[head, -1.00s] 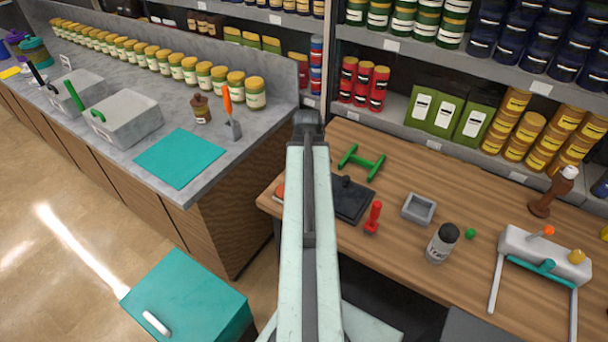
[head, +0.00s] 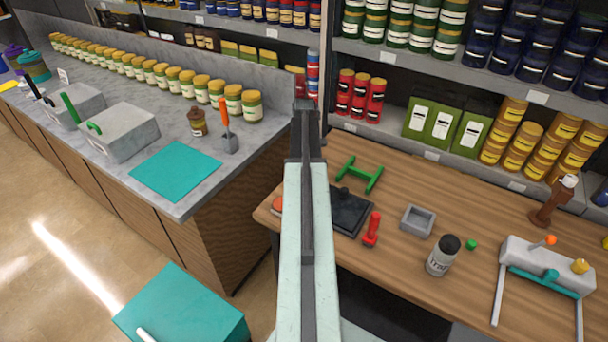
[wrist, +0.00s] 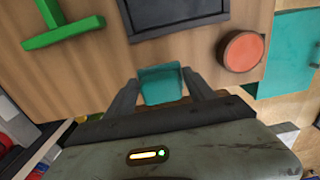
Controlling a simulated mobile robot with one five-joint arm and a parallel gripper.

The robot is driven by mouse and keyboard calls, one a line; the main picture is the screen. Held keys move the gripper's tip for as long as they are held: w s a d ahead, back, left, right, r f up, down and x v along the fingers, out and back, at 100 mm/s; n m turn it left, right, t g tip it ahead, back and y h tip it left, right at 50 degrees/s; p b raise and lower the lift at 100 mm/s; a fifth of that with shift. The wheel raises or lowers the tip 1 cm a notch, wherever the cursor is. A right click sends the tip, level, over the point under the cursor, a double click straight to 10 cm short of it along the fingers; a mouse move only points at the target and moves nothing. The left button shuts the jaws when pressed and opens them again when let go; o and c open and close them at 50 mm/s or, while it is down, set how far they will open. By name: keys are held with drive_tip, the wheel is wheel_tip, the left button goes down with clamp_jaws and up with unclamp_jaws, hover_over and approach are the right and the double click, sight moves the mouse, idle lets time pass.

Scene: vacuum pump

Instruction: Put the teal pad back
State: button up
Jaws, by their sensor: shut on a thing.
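My gripper (wrist: 160,82) is shut on a small teal pad (wrist: 163,88), which sits between the two fingers in the wrist view. The pad is over the wooden workbench (wrist: 110,75); I cannot tell whether it touches the wood. In the head view my arm hides the gripper and the pad. A dark square plate (head: 349,212) lies on the bench beyond the gripper and also shows in the wrist view (wrist: 170,12). An orange-red disc (wrist: 241,51) lies right of the pad in the wrist view.
A green H-shaped stand (head: 359,175), red stamp (head: 371,232), grey square dish (head: 417,221), bottle (head: 442,258) and grey device with a teal bar (head: 540,266) stand on the bench. A flat teal mat (head: 175,171) lies on the grey counter (head: 110,180). A teal box (head: 185,312) stands lower left.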

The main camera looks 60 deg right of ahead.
drive_tip(key=f+b, duration=0.4)
drive_tip(key=shift+w+d, duration=0.15)
drive_tip(key=shift+d, duration=0.1)
drive_tip(key=shift+r, duration=0.2)
drive_tip(key=shift+f, duration=0.15)
drive_tip(key=o, duration=1.2)
wheel_tip(320, 180, up, 13)
drive_tip(key=p, duration=1.2)
drive_tip(key=shift+f+p, duration=0.2)
drive_tip(key=shift+p, duration=0.15)
drive_tip(key=shift+f, duration=0.1)
